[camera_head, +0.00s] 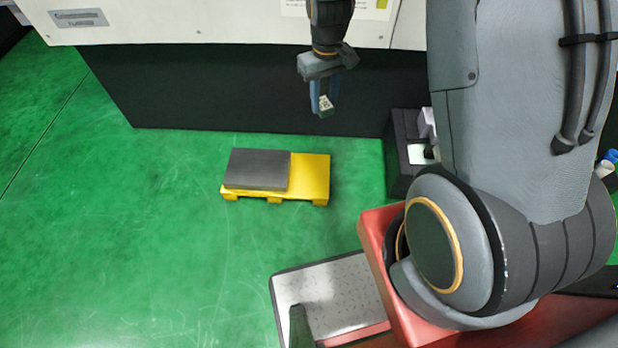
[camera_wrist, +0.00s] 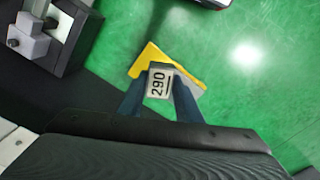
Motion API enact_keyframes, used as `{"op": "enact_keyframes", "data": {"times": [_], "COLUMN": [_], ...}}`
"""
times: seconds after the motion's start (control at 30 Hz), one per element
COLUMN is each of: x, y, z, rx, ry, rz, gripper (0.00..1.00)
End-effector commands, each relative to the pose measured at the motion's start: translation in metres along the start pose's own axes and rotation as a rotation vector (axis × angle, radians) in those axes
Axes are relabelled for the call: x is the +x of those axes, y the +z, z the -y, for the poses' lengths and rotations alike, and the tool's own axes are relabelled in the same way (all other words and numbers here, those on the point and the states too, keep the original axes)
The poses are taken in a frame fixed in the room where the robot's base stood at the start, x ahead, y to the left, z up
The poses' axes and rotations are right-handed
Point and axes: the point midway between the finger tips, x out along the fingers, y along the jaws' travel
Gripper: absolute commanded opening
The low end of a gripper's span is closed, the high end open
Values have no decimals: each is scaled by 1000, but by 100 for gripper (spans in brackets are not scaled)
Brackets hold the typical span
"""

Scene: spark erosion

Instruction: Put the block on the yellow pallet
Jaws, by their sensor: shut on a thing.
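My gripper (camera_head: 323,104) is shut on a small grey block (camera_head: 326,104) and holds it in the air in front of the machine. The block shows in the wrist view (camera_wrist: 160,84) between the two blue fingers, with "290" on its light face. The yellow pallet (camera_head: 313,177) stands on the green floor, below and to the left of my gripper in the head view. A dark grey slab covers its left part, and its right part is bare. In the wrist view the pallet (camera_wrist: 146,58) is beyond the block and partly hidden by it.
A dark slab (camera_head: 258,169) lies on the pallet. The machine (camera_head: 220,95) with a white upper panel stands behind. A black unit (camera_head: 402,160) with light parts stands to the right of the pallet. Green floor (camera_head: 130,210) is free to the left.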

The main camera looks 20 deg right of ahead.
Motion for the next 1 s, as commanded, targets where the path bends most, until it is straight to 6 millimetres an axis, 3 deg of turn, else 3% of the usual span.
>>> {"op": "enact_keyframes", "data": {"times": [0.03,1.0], "x": [22,288], "y": [-8,-108], "z": [-3,-22], "rx": [-24,-588], "ry": [0,0], "rz": [0,-1], "gripper": [0,0]}}
